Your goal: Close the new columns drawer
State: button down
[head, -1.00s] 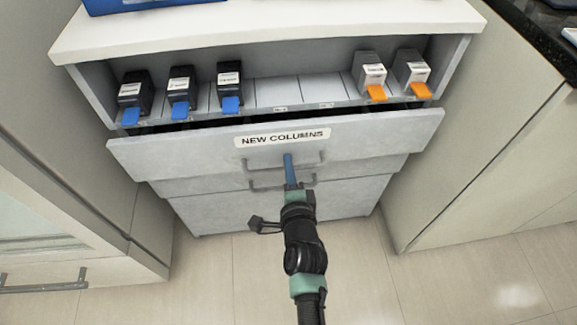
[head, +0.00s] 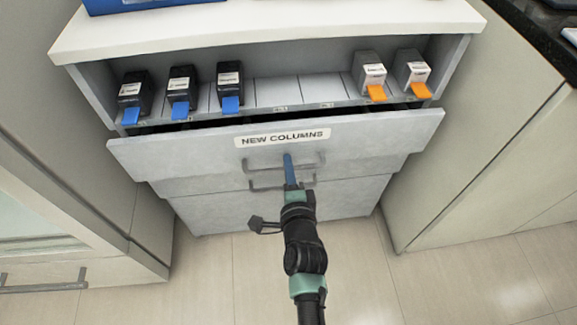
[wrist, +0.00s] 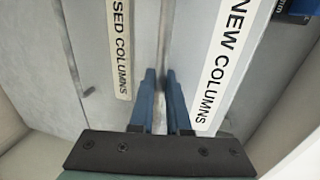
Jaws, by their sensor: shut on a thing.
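The new columns drawer (head: 375,137) is the top drawer of the grey cabinet. It stands partly open, with a dark gap behind its top edge. Its white "NEW COLUMNS" label (head: 283,138) is on the front, and the label also shows in the wrist view (wrist: 222,65). Below the label is a grey bar handle (head: 311,163). My gripper (head: 288,157) is at the middle of this handle, its blue fingers shut on it.
A shelf above the drawer holds black cartridges with blue tabs (head: 180,92) at left and grey ones with orange tabs (head: 371,76) at right. A lower drawer labelled "USED COLUMNS" (wrist: 120,50) has its own handle (head: 264,184). Cabinets flank both sides; the floor in front is clear.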

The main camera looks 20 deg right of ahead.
aim_at(286, 152)
jog(key=x, duration=0.2)
jog(key=r+x, duration=0.1)
jog(key=x, duration=0.1)
jog(key=shift+w+f+b, duration=0.1)
jog(key=shift+w+b, duration=0.05)
jog(key=shift+b, duration=0.15)
jog(key=c, duration=1.2)
grip_release()
jog(key=shift+o, duration=0.2)
jog(key=shift+w+r, duration=0.1)
jog(key=shift+r, duration=0.1)
jog(key=p+v, duration=0.4)
jog(key=v, duration=0.9)
jog(key=shift+f, duration=0.3)
